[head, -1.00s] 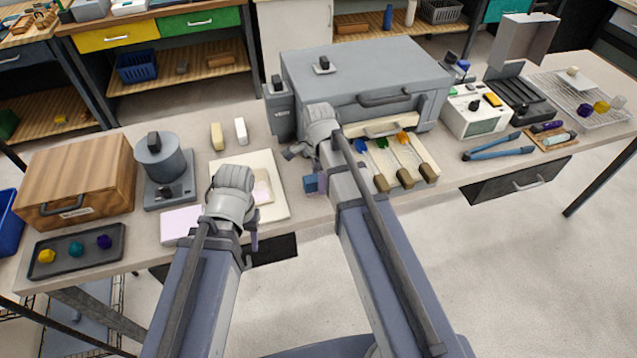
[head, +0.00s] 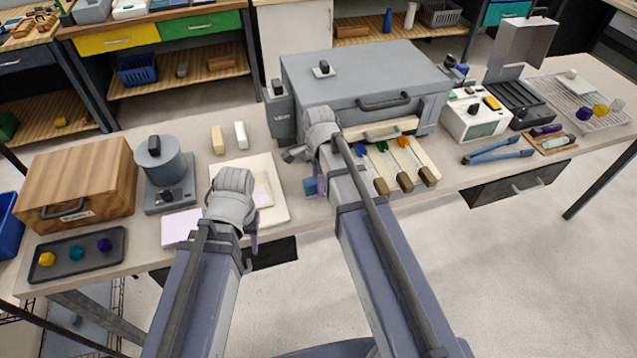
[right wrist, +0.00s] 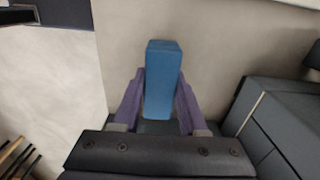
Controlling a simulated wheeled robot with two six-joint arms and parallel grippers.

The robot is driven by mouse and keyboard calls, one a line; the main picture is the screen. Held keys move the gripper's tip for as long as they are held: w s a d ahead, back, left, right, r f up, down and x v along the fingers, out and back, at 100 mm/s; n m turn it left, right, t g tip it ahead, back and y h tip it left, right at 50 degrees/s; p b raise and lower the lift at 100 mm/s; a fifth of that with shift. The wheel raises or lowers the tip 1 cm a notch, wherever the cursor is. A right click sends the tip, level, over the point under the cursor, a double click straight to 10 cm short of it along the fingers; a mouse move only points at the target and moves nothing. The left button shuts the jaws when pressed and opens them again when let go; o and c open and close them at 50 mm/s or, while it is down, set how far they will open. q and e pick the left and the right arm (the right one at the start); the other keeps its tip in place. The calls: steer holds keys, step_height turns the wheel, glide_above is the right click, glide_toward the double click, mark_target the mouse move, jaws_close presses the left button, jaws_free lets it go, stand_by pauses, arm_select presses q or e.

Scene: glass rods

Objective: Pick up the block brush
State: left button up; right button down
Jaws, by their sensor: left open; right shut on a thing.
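A blue block, which I take to be the block brush (right wrist: 162,82), stands between the two purple fingers of my right gripper (right wrist: 160,105) in the right wrist view. The gripper is shut on it.
The large grey box (head: 365,75) stands behind my right wrist. A pale board (head: 278,205) lies beside my left wrist. A dark tray (head: 75,268) and a wooden box (head: 80,170) are at the left.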

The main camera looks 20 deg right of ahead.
step_height(320, 180, up, 10)
steer(key=p, duration=1)
steer(key=shift+r, duration=0.2)
steer(key=shift+f, duration=0.1)
steer(key=c, duration=1)
jaws_free()
jaws_close()
